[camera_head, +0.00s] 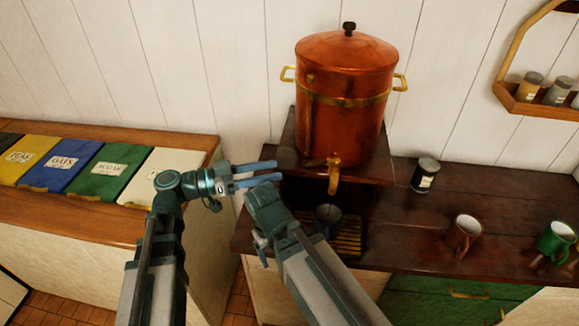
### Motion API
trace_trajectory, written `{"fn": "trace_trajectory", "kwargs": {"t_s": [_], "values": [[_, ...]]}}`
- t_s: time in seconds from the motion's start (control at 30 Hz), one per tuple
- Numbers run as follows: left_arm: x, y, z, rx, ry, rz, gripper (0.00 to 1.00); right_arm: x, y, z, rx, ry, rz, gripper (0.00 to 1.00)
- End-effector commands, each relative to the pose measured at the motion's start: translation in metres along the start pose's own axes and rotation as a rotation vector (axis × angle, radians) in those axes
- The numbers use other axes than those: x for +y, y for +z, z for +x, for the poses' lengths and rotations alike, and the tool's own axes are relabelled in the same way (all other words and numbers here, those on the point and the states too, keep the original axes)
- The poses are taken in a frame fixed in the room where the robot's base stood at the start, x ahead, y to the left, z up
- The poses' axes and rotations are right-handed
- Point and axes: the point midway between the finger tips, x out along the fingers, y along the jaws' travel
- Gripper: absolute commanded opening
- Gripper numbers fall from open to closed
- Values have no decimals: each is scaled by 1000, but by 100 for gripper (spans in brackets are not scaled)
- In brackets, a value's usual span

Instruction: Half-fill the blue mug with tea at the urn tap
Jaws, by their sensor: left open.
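The copper urn (345,90) stands on a raised dark wooden stand, with its brass tap (334,176) at the front. A dark bluish mug (328,218), which looks like the blue mug, stands upright on a slatted drip tray (348,240) below the tap. Its contents cannot be made out. My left gripper (277,170) is open and empty, its fingers pointing right, left of the tap and clear of the mug. My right gripper (262,247) is left of the mug, partly hidden by its own arm; its jaws cannot be judged.
A dark jar (425,175), a brown mug (464,236) and a green mug (556,242) stand on the counter (500,195) to the right. Coloured labelled bins (65,163) line the left counter. A wall shelf (540,108) holds small jars. Bare counter lies between jar and mugs.

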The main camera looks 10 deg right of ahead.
Motion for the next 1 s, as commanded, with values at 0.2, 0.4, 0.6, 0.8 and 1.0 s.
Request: {"fn": "trace_trajectory", "kwargs": {"t_s": [0.2, 0.4, 0.6, 0.8, 1.0], "values": [[0, 0, -24, 0, 0, 0, 57, 0, 0, 0, 0, 0, 0, 82], [0, 0, -29, 0, 1, 0, 57, 0, 0, 0, 0, 0, 0, 82], [0, 0, -29, 0, 1, 0, 57, 0, 0, 0, 0, 0, 0, 82], [0, 0, -28, 0, 1, 0, 57, 0, 0, 0, 0, 0, 0, 82], [0, 0, -28, 0, 1, 0, 57, 0, 0, 0, 0, 0, 0, 82]]}}
